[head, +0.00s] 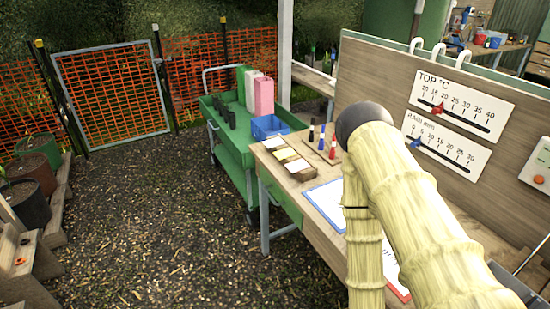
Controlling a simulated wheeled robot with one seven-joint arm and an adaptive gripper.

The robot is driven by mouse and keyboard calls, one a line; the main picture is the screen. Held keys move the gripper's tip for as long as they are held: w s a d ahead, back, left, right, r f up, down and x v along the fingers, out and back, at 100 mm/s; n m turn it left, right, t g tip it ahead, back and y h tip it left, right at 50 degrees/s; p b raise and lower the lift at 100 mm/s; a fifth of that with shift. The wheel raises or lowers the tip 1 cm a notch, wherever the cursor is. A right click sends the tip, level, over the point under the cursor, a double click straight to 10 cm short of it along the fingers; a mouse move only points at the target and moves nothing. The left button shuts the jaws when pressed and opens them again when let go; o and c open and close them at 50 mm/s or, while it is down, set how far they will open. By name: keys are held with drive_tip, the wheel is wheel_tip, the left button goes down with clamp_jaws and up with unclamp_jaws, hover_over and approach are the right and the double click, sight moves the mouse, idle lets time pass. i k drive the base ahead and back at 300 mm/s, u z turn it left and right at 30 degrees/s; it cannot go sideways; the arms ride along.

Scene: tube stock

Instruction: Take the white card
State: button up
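A small brown tray (303,176) with compartments sits at the left end of the wooden bench. It holds three pale cards in a row. The nearest card (297,166) looks white. The middle card (285,154) and the far card (273,143) look cream or yellowish, but they are small here and the shades are hard to tell. My gripper is not recognisable in the head view. A thick pale bamboo-like shape (420,210) with a dark round end stands close to the camera and covers part of the bench; I cannot tell whether it is mine.
Black, blue and red markers (322,138) stand behind the tray. A blue-edged board (325,203) lies on the bench (285,198). A green trolley (232,148) with a blue crate (268,127) stands beyond. An upright panel with gauges (460,105) backs the bench. Gravel ground at left is clear.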

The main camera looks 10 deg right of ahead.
sight(276, 142)
drive_tip(key=z, duration=0.05)
drive_tip(key=k, duration=0.5)
drive_tip(key=u, duration=1.35)
drive_tip(key=i, duration=2.45)
drive_tip(key=z, duration=1.25)
drive_tip(key=i, duration=0.55)
drive_tip(key=z, duration=0.65)
